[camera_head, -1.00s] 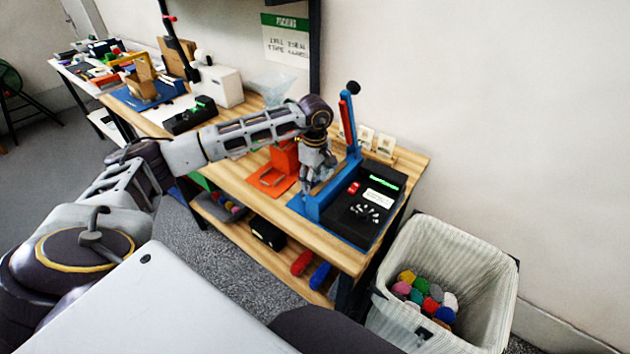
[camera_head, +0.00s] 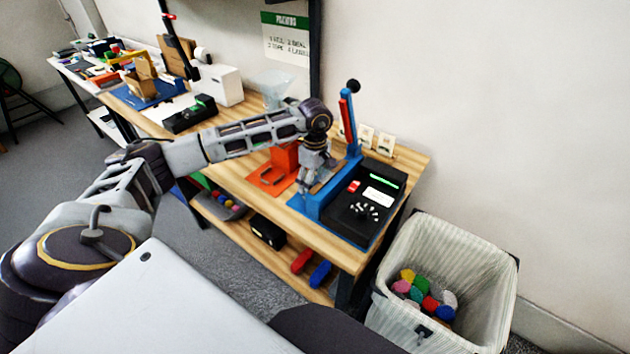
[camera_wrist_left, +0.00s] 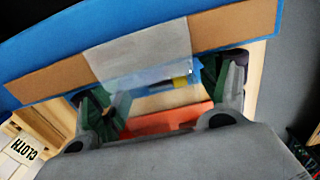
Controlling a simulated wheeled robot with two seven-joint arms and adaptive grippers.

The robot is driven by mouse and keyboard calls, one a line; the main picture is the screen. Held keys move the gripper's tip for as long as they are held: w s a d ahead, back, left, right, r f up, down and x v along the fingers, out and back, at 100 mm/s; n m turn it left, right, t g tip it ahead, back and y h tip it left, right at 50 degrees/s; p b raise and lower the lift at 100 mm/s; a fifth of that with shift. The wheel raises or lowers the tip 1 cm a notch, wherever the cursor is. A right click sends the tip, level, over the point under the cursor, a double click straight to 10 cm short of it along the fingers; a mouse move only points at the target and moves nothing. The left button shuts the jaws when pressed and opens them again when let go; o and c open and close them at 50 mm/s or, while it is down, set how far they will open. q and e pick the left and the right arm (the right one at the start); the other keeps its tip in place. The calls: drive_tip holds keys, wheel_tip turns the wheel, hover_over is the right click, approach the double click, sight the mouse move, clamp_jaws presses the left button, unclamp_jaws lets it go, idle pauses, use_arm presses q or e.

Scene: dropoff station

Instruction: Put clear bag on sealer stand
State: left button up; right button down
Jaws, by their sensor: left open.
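The sealer stand (camera_head: 313,204) is a blue frame with an upright lever, next to a black control box (camera_head: 365,203). In the left wrist view its blue edge (camera_wrist_left: 60,40) and brown strip (camera_wrist_left: 240,25) cross the top. A pale, see-through sheet that looks like the clear bag (camera_wrist_left: 140,48) lies across the strip, its bluish lower part hanging toward the fingers. My left gripper (camera_head: 306,184) is over the stand's near left side. In the left wrist view its green-padded fingers (camera_wrist_left: 160,97) are spread apart, on either side of the bag's lower part. Contact cannot be told. My right gripper is not seen.
An orange stand (camera_head: 285,157) is close to the left of my gripper. A clear funnel-like container (camera_head: 275,88) and white box (camera_head: 220,86) stand further back. The upright lever (camera_head: 349,120) rises behind my wrist.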

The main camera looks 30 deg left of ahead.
use_arm(q)
drive_tip(key=shift+r, duration=0.1)
drive_tip(key=shift+r, duration=0.2)
wheel_tip(320, 180, up, 10)
drive_tip(key=shift+r, duration=0.8)
